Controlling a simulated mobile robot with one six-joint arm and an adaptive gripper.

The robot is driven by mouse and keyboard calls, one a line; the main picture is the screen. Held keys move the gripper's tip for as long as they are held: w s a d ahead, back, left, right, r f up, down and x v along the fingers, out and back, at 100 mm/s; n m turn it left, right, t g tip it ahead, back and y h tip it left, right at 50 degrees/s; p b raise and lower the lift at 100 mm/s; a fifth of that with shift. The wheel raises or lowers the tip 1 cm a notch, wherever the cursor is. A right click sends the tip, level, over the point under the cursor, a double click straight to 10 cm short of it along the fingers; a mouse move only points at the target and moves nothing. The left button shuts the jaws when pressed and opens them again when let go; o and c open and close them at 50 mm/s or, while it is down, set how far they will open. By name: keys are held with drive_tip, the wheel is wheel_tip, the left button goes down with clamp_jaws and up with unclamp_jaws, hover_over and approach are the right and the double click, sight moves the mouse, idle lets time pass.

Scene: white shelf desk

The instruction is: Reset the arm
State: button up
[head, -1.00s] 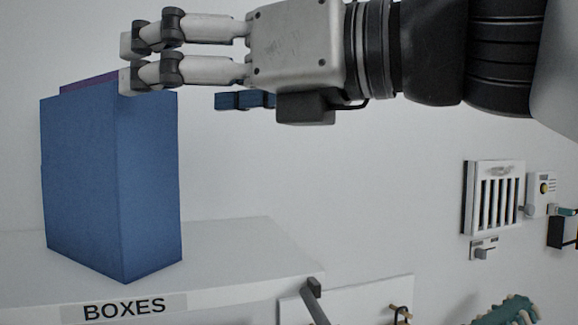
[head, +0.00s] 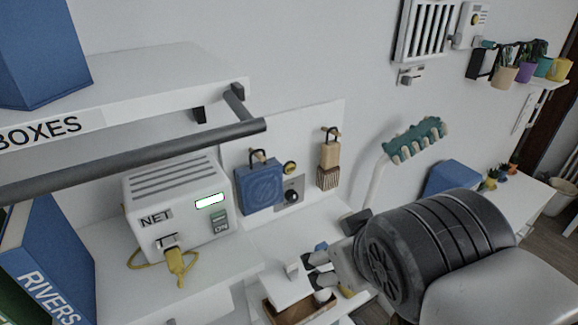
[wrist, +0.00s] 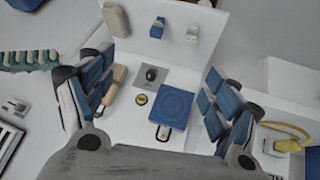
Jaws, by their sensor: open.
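My gripper (head: 318,272) is at the lower middle right of the head view, low in front of the white desk unit, with its fingers pointing left. It is open, with nothing between its fingers. In the wrist view the two blue-padded fingers of my gripper (wrist: 158,80) stand wide apart, left and right. Between them in that view lie the white pegboard, a blue square item (wrist: 175,107) and a dark knob (wrist: 151,74). My arm hides part of the desk on the right.
A shelf labelled BOXES (head: 150,85) holds a blue box (head: 40,50). Below are a grey rail (head: 130,160), a white NET device (head: 175,190) with a yellow cable, and a blue RIVERS binder (head: 50,260). A wooden-edged tray (head: 300,312) lies near my fingers. A teal lamp (head: 415,140) stands behind.

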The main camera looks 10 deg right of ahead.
drive_tip(key=s+a+f+m+g+y, duration=0.1)
drive_tip(key=s+a+f+g, duration=0.1)
drive_tip(key=s+f, duration=0.3)
drive_tip(key=shift+s+a+f+m+g, duration=0.25)
drive_tip(key=shift+s+m+g, duration=0.05)
drive_tip(key=shift+s+m, duration=0.15)
wheel_tip(320, 180, down, 20)
drive_tip(key=b, duration=2)
drive_tip(key=shift+f, duration=0.2)
drive_tip(key=shift+r, duration=0.1)
